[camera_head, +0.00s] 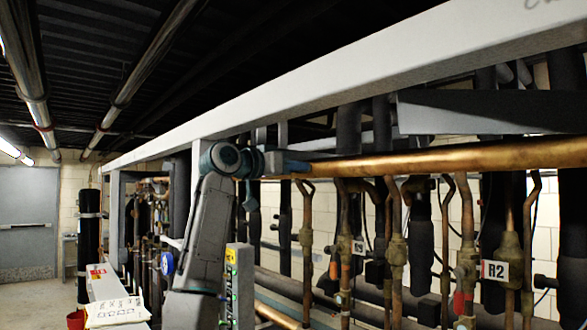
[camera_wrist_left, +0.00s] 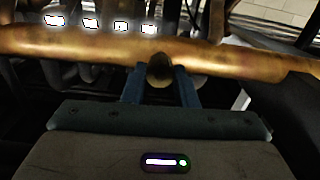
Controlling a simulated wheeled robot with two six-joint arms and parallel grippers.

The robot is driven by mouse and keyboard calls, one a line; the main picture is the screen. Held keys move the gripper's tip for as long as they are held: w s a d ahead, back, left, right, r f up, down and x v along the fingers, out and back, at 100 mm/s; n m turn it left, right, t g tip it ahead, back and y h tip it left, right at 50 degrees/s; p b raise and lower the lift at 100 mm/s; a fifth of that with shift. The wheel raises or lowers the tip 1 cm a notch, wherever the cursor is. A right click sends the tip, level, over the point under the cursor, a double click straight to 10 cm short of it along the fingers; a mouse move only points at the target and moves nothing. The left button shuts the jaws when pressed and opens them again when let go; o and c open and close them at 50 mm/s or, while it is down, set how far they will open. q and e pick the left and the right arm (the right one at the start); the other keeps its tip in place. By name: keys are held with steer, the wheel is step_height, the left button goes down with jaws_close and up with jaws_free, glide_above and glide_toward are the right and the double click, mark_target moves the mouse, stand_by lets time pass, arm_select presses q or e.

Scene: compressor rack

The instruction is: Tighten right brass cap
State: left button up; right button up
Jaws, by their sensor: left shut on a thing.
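My left gripper (camera_head: 300,166) reaches to the thick horizontal copper pipe (camera_head: 430,160) in the head view, at the pipe's left visible end. In the left wrist view my two blue fingers (camera_wrist_left: 160,82) are shut on a rounded dark brass cap (camera_wrist_left: 160,70), one finger on each side. The cap stands in front of the copper pipe, which runs across the whole wrist view. In the head view the cap is hidden at the gripper. I cannot tell how far it is screwed in. My right gripper is in neither view.
A white beam (camera_head: 330,85) runs overhead close above the arm. Vertical copper pipes and valves (camera_head: 397,250) and an R2 label (camera_head: 495,270) stand to the right below the pipe. A red bucket (camera_head: 76,319) is at lower left; open floor lies near the grey door (camera_head: 27,225).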

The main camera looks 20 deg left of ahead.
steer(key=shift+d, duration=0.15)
arm_select(q)
steer(key=shift+m, duration=3.1)
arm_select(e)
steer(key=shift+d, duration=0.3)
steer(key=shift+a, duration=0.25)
arm_select(q)
steer(key=o, duration=1)
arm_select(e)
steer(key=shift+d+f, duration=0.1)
